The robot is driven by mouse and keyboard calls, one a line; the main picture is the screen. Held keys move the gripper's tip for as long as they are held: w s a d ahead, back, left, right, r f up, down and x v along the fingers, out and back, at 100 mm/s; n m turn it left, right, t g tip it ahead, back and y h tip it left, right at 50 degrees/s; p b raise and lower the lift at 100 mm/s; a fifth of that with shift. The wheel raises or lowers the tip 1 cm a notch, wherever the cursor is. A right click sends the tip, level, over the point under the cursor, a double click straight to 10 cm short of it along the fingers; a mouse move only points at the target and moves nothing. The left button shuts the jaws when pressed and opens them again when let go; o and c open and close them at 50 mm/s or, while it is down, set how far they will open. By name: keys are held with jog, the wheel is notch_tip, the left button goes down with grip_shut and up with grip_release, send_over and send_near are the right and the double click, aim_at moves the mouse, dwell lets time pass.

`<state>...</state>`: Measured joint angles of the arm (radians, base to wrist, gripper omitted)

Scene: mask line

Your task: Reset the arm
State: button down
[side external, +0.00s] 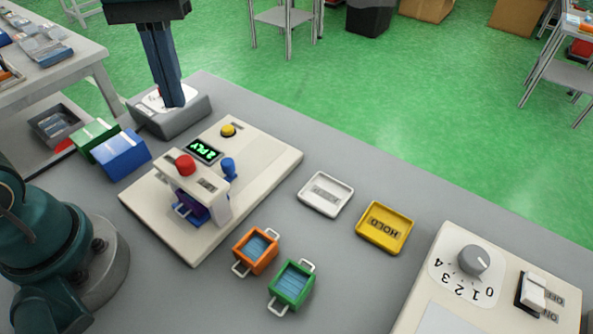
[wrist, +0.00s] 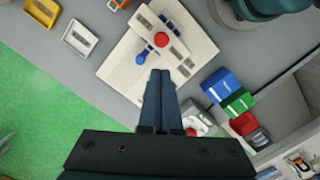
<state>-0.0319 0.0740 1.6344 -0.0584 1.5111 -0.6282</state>
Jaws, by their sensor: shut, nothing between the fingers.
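My gripper (side external: 172,103) is at the upper left in the side external view. Its dark fingers are together with nothing between them and point downward. In the side external view the fingertips overlap a grey box (side external: 178,122) with a white top and a bit of red on it. I cannot tell whether they touch it. In the wrist view my gripper (wrist: 160,73) shows as closed fingers, and the box (wrist: 213,130) is partly hidden behind them.
A cream machine (side external: 270,155) with a red knob, a yellow button and a lit "2 PLY" display stands nearby. White (side external: 325,193) and yellow HOLD (side external: 385,228) trays, orange and green baskets, and a dial panel (side external: 435,270) lie rightward.

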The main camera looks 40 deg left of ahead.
jog(key=s+f+m+t, duration=0.3)
jog(key=s+m+t, duration=0.3)
jog(key=m, duration=0.1)
jog(key=shift+a+m+t+y, duration=0.3)
jog(key=shift+y, duration=0.1)
